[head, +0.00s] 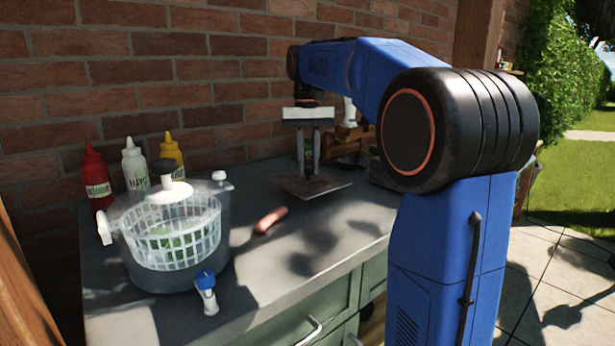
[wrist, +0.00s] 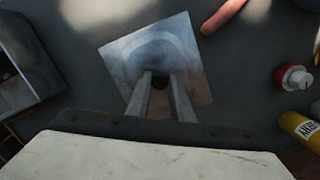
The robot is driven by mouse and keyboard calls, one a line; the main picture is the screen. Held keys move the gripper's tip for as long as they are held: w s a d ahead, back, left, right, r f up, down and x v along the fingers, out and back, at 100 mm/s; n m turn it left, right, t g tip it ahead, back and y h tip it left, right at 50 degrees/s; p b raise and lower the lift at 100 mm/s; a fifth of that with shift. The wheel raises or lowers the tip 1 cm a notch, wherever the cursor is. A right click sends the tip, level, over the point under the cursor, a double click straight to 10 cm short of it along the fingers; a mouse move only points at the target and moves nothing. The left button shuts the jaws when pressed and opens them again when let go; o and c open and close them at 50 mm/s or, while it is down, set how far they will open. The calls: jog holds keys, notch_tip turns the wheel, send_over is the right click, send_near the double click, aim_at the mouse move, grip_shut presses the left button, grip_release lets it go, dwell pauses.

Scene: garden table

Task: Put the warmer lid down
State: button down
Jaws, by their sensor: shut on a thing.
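The warmer lid (head: 325,190) is a thin square metal plate with a round dished middle. It is low over the grey counter at the back; whether it touches the counter I cannot tell. My gripper (head: 308,172) points down above the lid's middle. In the wrist view the lid (wrist: 185,45) lies under my fingers (wrist: 160,90), which are shut on its small dark knob. The fingers partly hide the knob and the near part of the lid.
A sausage-like item (head: 270,220) lies left of the lid. A pot with a white basket (head: 172,240) stands at left, with ketchup (head: 96,180), mayo (head: 134,165) and mustard (head: 172,150) bottles behind. A dark box-like object (wrist: 25,60) is at the wrist view's left.

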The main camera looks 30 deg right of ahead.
aim_at(308, 169)
jog(key=shift+f, duration=1.75)
jog(key=c, duration=1.6)
grip_release()
jog(key=shift+f, duration=0.1)
jog(key=shift+o, duration=0.2)
